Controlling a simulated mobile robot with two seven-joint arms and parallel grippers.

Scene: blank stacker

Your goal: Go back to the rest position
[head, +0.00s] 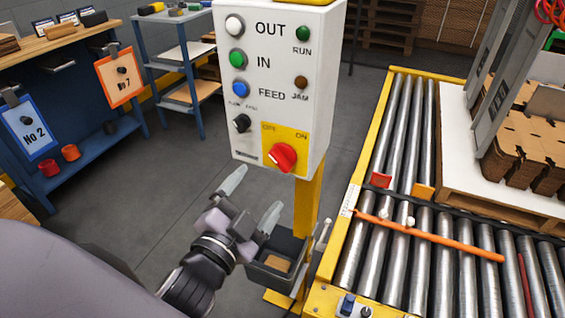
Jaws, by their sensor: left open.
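My left gripper (250,201) is open and empty in the head view, its two pale fingers apart. It is below and slightly left of the white control box (270,75), in front of the grey floor. The box has OUT, IN and FEED buttons, RUN and JAM lamps, and a red rotary switch (283,158) on a yellow plate. I cannot tell whether a finger touches anything, but none appears to. My right gripper is not in view.
The yellow post (309,205) carries the box, with a dark bin (272,279) low on it near my gripper. A roller conveyor (400,135) with stacked cardboard (525,145) stands right. A blue workbench (90,125) and shelf cart (180,55) stand left. Open floor lies between.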

